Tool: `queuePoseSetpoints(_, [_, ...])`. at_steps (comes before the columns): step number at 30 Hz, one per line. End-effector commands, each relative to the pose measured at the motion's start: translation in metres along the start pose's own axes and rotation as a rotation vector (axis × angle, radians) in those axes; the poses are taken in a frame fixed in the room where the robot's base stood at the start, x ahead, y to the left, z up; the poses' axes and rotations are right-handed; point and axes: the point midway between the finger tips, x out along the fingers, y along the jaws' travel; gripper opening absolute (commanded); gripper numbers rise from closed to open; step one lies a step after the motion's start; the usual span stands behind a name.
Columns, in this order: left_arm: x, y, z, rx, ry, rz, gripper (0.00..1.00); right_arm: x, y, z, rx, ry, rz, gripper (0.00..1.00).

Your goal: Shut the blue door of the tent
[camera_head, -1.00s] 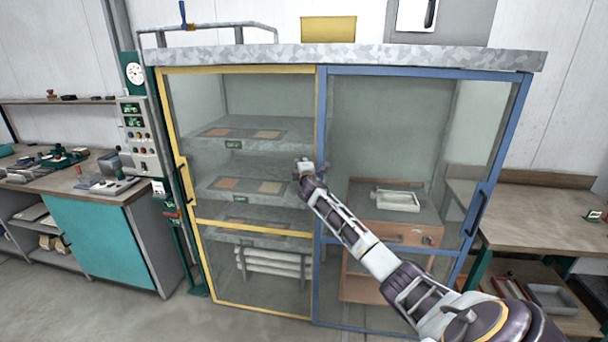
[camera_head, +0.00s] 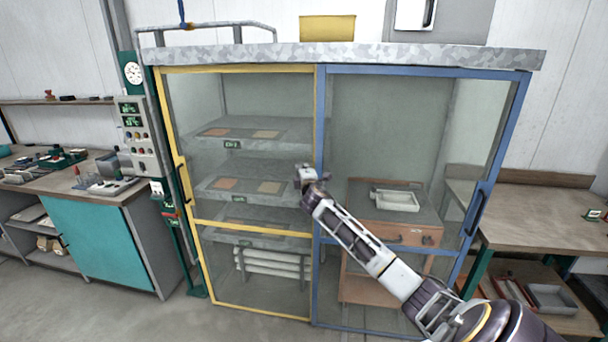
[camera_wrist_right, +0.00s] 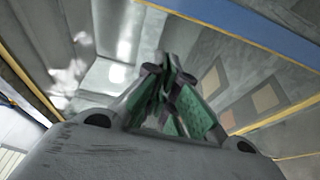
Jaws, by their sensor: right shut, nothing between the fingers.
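The blue door (camera_head: 515,120) is the glazed, blue-framed right half of the tent front, with a dark handle (camera_head: 477,212) on its right edge. It looks flush or nearly flush with the front; I cannot tell whether a small gap is left. My right gripper (camera_head: 306,174) is in front of the middle of the tent, near where the blue and yellow frames meet, away from the blue handle. In the right wrist view its fingers (camera_wrist_right: 166,80) are together and empty, with a blue frame bar (camera_wrist_right: 245,22) above them. My left gripper is not in view.
The yellow-framed door (camera_head: 250,224) covers the left half, with shelves of panels behind it. A wooden cabinet with a white tray (camera_head: 396,200) shows through the blue door's glass. Benches stand at left (camera_head: 60,190) and right (camera_head: 530,215). The floor at front left is clear.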

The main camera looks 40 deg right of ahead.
Motion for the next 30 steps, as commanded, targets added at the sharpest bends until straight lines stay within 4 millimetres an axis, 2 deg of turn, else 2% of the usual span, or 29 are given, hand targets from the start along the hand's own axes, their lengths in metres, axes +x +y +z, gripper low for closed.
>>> queuePoseSetpoints(6, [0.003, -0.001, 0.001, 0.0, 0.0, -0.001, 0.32, -0.016, -0.001, 0.0, 0.0, 0.001, 0.0, 0.0])
queuePoseSetpoints(12, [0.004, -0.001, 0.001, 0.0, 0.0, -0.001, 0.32, -0.024, 0.0, 0.0, 0.0, -0.001, 0.0, 0.0])
queuePoseSetpoints(30, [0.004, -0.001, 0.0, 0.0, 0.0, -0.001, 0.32, -0.025, 0.0, 0.0, 0.0, -0.001, 0.0, 0.0])
